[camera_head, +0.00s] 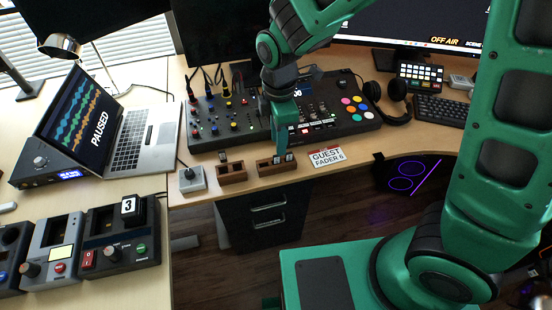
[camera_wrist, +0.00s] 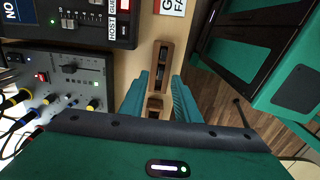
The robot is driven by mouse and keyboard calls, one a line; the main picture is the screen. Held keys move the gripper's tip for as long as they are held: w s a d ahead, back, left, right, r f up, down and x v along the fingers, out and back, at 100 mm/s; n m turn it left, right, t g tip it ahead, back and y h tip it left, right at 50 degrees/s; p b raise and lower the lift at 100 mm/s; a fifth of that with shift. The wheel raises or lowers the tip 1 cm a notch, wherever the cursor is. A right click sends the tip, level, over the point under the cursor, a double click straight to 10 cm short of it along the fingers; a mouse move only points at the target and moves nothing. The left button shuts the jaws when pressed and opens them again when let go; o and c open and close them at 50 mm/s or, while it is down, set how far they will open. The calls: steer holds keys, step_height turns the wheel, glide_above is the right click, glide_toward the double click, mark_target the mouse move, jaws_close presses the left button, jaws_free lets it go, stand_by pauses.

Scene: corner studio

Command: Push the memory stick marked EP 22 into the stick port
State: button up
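My gripper (camera_head: 284,146) points down over the wooden holder (camera_head: 271,168) at the desk's front edge. In the wrist view my gripper (camera_wrist: 161,82) has its two teal fingers apart, on either side of the holder (camera_wrist: 166,46), with nothing seen held between them. Small dark sticks (camera_head: 289,157) with pale tops stand in this holder. A second wooden holder (camera_head: 232,178) to its left has one dark stick (camera_head: 222,156). No EP 22 mark is readable, so I cannot tell which stick bears it. I cannot make out the stick port for certain.
A mixing console (camera_head: 220,127) lies behind the holders. A small grey box with a black knob (camera_head: 190,180) is to their left, and a GUEST FADER 6 card (camera_head: 327,157) to the right. A laptop (camera_head: 145,140) and several control boxes (camera_head: 118,250) stand at left.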

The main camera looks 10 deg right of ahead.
mark_target(276, 161)
steer(key=shift+s+a+f, duration=0.1)
steer(key=shift+a+f, duration=0.05)
steer(key=shift+f, duration=1.15)
steer(key=shift+a+f, duration=0.15)
steer(key=shift+f, duration=1.15)
jaws_close()
